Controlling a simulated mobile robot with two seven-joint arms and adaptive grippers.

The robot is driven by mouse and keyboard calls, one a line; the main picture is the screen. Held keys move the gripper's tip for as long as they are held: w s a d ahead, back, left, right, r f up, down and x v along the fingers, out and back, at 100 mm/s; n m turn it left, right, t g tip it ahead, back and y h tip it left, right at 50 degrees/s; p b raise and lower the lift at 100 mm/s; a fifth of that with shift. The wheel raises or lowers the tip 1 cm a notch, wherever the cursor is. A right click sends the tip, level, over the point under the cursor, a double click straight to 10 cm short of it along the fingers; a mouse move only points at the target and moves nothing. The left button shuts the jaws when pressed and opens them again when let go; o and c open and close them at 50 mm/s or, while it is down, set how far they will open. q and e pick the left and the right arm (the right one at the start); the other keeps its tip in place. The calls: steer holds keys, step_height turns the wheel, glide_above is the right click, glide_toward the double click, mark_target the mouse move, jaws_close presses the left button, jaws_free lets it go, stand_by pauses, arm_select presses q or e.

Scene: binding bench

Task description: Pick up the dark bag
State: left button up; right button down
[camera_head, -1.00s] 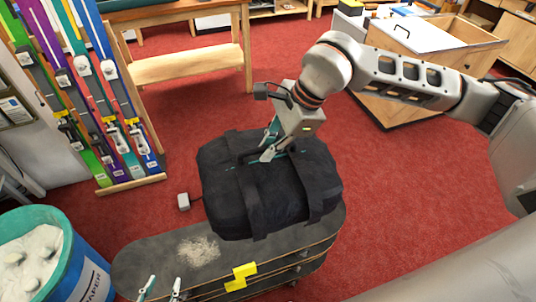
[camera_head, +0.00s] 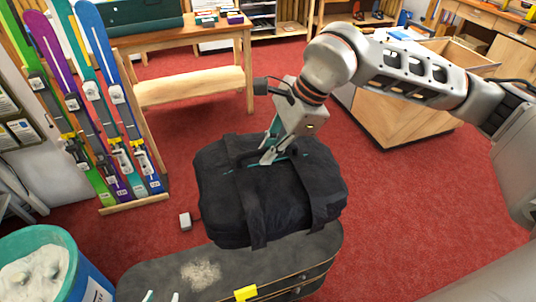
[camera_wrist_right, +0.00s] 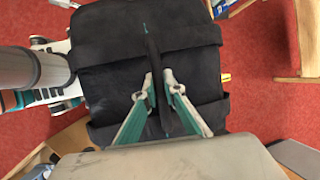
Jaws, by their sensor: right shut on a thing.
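The dark bag (camera_head: 285,200) is a black duffel with straps and a top handle, above the near skateboard deck in the head view. My right gripper (camera_head: 268,158) is shut on its handle from above. In the right wrist view the bag (camera_wrist_right: 120,40) fills the middle, and the gripper's fingers (camera_wrist_right: 159,90) pinch the dark handle strip between them. The bag looks raised off the deck, but its underside is hidden. Only the fingertips of my left gripper (camera_head: 161,297) show at the bottom edge of the head view, spread apart and empty.
A wooden box (camera_head: 400,120) stands at the back right. Red floor is open on the right.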

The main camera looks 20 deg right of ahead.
step_height(320, 180, up, 3)
steer(key=shift+p, duration=0.6)
steer(key=shift+w+r, duration=0.1)
steer(key=shift+r, duration=0.65)
step_height(320, 180, up, 6)
steer(key=shift+f, duration=0.1)
arm_select(q)
steer(key=shift+s+a+f+y, duration=0.2)
steer(key=shift+s+a, duration=0.1)
steer(key=shift+a, duration=0.2)
steer(key=shift+s+a+f+y, duration=0.15)
steer(key=shift+s+a+y, duration=0.1)
steer(key=shift+a, duration=0.25)
arm_select(e)
steer(key=shift+r, duration=0.7)
arm_select(q)
steer(key=shift+a, duration=0.1)
